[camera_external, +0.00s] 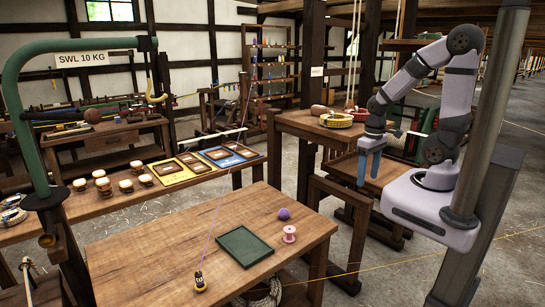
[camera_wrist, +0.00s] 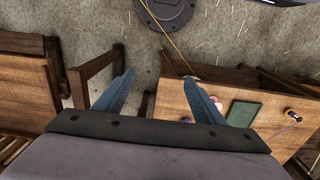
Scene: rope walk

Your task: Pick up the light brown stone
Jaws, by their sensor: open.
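I cannot make out a light brown stone for certain in either view.
The front table (camera_external: 150,250) carries a green tray (camera_external: 245,246), a purple ball (camera_external: 284,214), a pink spool (camera_external: 289,234) and a small yellow-black weight (camera_external: 200,281) on a thin line. A green hook stand (camera_external: 30,130) rises at left. A yellow line crosses the floor at right.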

